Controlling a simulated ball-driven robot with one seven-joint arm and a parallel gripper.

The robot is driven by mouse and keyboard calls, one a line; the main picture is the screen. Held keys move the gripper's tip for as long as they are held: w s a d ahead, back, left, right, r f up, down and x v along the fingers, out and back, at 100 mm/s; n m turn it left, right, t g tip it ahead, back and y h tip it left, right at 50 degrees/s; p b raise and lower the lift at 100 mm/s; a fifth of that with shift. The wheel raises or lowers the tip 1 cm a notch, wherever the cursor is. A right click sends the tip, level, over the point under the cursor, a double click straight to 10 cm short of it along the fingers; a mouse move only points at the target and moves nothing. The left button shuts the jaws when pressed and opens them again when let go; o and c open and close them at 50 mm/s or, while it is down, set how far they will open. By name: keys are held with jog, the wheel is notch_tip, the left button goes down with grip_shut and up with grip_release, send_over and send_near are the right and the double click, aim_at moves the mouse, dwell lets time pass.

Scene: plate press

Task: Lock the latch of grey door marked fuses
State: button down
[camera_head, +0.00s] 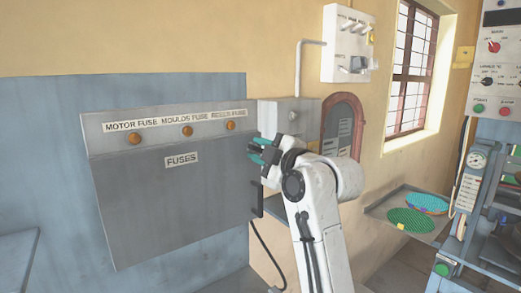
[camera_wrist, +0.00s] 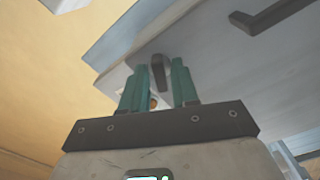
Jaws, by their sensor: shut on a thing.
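The grey door (camera_head: 145,215) marked FUSES (camera_head: 182,160) stands closed or nearly so on the left wall; I cannot tell whether it sits fully flush. My gripper (camera_head: 256,151) is at the door's right edge, with teal fingers. In the wrist view, my gripper (camera_wrist: 158,82) is closed around a small dark latch (camera_wrist: 158,70), whose tip shows between the fingertips. In the head view my fingers hide the latch. A dark bar handle (camera_head: 258,200) is below my gripper on the door's right side; it also shows in the wrist view (camera_wrist: 280,14).
Amber lamps (camera_head: 187,131) sit in a labelled strip above the door. A white switch panel (camera_head: 347,43) hangs above. A shelf with a green plate (camera_head: 410,221) and a press (camera_head: 495,200) stand at right.

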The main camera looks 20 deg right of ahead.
jog(key=m+p, duration=0.1)
jog(key=m, duration=0.5)
jog(key=shift+m+p, duration=0.3)
jog(key=shift+p, duration=0.05)
jog(key=m+p, duration=0.2)
jog(key=m, duration=0.4)
jog(key=shift+f, duration=0.15)
jog(key=c, duration=1.2)
grip_release()
jog(key=shift+o, duration=0.2)
jog(key=b+v, duration=0.2)
jog(key=v, duration=0.8)
jog(key=shift+s+d, duration=0.15)
jog(key=shift+s, duration=0.2)
